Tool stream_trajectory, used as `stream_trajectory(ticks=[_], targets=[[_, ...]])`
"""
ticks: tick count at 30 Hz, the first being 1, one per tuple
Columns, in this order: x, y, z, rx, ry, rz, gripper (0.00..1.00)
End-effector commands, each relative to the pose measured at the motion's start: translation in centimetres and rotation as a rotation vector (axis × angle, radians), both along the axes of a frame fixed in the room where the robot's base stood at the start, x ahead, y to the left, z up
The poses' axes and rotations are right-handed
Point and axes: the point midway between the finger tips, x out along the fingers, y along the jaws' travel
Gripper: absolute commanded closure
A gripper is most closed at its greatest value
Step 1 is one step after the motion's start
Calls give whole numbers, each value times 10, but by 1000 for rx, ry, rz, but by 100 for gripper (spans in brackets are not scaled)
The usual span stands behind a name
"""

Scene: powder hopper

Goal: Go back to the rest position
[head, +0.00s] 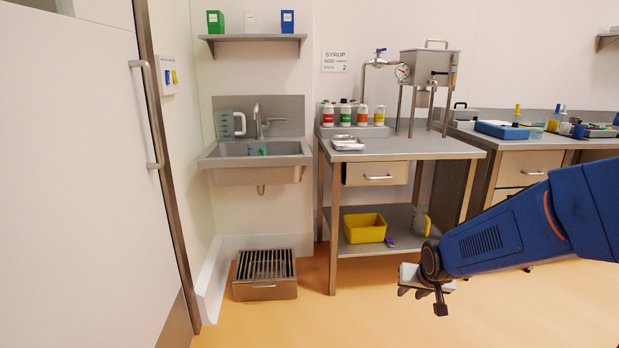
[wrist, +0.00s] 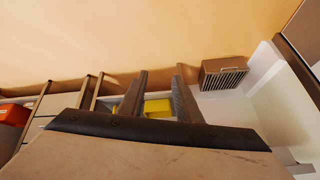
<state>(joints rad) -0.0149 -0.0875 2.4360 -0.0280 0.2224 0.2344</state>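My blue arm reaches in from the right of the head view, and my gripper (head: 403,291) hangs low over the orange floor, in front of the steel table. In the wrist view the two dark fingers of my gripper (wrist: 160,80) stand apart. Nothing is held between them; the yellow bin (wrist: 157,107) shows beyond the gap. In the head view that bin (head: 364,228) sits on the table's lower shelf, apart from my gripper.
The steel table (head: 420,148) carries bottles (head: 362,115), a small tray (head: 347,143) and the hopper (head: 430,66). A sink (head: 255,165) hangs left of it, above a floor grate box (head: 265,274). A door (head: 80,180) fills the left. The front floor is clear.

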Motion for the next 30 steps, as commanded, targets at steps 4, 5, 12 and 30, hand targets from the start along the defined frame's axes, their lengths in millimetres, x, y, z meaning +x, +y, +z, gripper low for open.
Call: stream_trajectory(ticks=[4,5,12,30], targets=[[-35,-2,28,-15,15,20,69],[-42,-2,33,-18,20,24,69],[-103,-4,65,-43,54,60,69],[-259,-6,108,-89,137,154,69]])
